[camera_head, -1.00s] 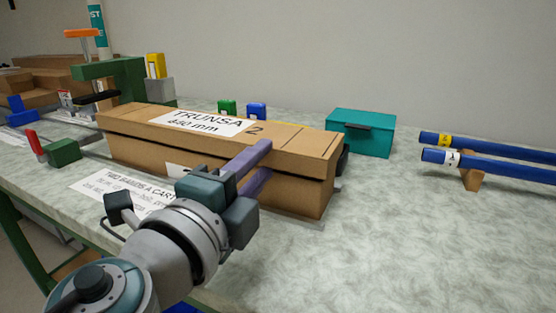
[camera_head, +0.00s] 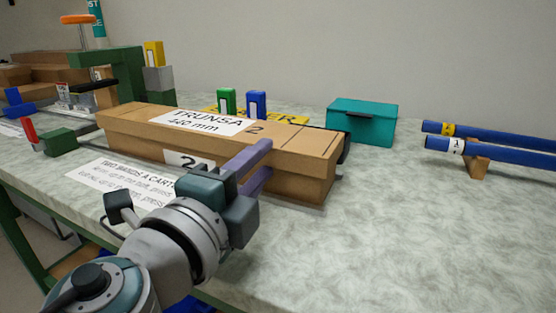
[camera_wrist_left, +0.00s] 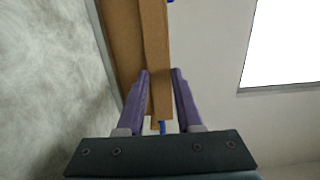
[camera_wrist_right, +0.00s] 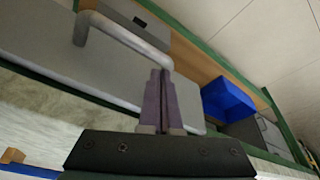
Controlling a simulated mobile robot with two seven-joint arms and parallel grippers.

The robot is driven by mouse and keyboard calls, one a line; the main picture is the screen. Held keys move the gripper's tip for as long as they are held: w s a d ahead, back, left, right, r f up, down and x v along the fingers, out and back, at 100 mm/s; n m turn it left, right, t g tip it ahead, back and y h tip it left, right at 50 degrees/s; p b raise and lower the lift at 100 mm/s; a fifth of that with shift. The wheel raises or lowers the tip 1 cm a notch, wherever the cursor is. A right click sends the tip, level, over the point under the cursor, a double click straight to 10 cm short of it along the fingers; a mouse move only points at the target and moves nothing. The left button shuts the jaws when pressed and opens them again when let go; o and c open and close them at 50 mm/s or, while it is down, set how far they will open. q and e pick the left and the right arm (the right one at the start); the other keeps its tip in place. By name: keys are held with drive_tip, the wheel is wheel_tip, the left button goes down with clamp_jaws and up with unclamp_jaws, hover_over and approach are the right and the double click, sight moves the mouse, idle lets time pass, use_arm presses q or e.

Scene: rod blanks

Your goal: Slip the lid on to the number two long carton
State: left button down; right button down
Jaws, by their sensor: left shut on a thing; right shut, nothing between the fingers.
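The long carton (camera_head: 290,187) lies on the bench, with a white "2" label on its front. Its brown lid (camera_head: 298,140), marked "TRUNSA" and "2", lies along its top, with little or no dark gap between them. My left gripper (camera_head: 262,162) is shut on the near edge of the lid, towards its right end. In the left wrist view the fingers (camera_wrist_left: 160,74) stand either side of the brown cardboard (camera_wrist_left: 157,45). My right gripper (camera_wrist_right: 160,75) shows only in its own wrist view, shut and empty. Whether the lid is fully seated at the back is hidden.
A teal box (camera_head: 362,122) stands behind the carton's right end. Blue rods (camera_head: 500,151) rest on a wooden support (camera_head: 475,168) at right. Green and blue blocks (camera_head: 257,104) stand behind. A printed sheet (camera_head: 120,180) lies in front. The bench's front right is clear.

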use_arm(q)
drive_tip(key=shift+f+b, duration=0.5)
drive_tip(key=shift+f, duration=0.05)
drive_tip(key=shift+c, duration=2.4)
unclamp_jaws()
drive_tip(key=v, duration=0.9)
drive_tip(key=shift+a, duration=0.1)
drive_tip(key=shift+s+a, duration=0.1)
drive_tip(key=shift+s, duration=0.35)
